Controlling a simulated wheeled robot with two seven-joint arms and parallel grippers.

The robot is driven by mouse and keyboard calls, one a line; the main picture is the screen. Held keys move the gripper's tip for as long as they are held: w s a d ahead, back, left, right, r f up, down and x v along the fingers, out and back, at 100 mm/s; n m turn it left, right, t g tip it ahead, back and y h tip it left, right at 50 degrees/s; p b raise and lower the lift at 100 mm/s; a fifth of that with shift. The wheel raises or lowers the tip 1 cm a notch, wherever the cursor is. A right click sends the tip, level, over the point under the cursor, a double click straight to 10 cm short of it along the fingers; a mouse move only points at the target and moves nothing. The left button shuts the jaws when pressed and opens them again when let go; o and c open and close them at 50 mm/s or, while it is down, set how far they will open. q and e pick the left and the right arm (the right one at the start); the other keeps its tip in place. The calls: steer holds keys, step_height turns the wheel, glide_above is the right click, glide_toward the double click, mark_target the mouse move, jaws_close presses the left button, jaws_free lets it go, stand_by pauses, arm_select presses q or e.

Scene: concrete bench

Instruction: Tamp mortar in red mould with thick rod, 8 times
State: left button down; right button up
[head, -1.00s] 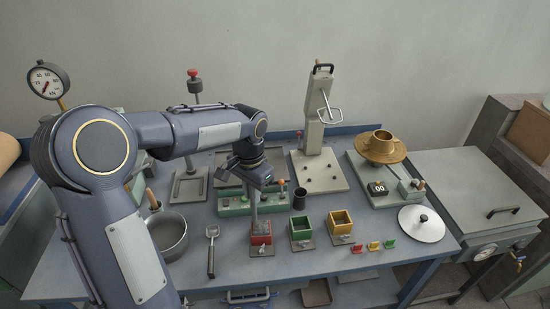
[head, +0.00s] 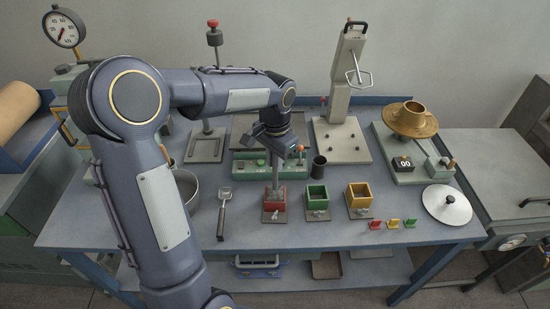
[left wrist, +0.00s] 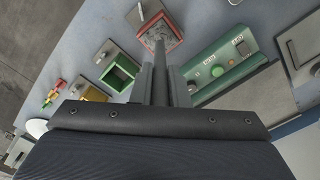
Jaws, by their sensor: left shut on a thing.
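The red mould (head: 275,206) stands on the blue bench in the head view, left of the green and yellow moulds. It also shows at the top of the left wrist view (left wrist: 176,40), with grey mortar (left wrist: 158,32) inside. My left gripper (head: 276,158) is above the red mould, shut on the upright thick rod (head: 275,178). The rod's lower end reaches down into the mould; its exact depth in the mortar cannot be told. In the left wrist view the rod (left wrist: 160,70) runs from between the fingers to the mould. My right gripper is not in view.
The green mould (head: 317,199) and yellow mould (head: 359,197) stand close to the right. A scoop (head: 224,210) lies left, beside a pan (head: 186,185). A dark cup (head: 319,166) and green control box (head: 250,167) are behind. The bench front is clear.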

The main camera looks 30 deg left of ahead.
arm_select(q)
steer(key=shift+r, duration=0.1)
steer(key=f, duration=0.2)
steer(key=shift+s+a+f, duration=0.1)
steer(key=shift+a+f, duration=0.2)
steer(key=shift+f, duration=0.1)
steer(key=r, duration=0.2)
steer(key=shift+d+r, duration=0.25)
steer(key=shift+r, duration=0.15)
steer(key=shift+d, duration=0.1)
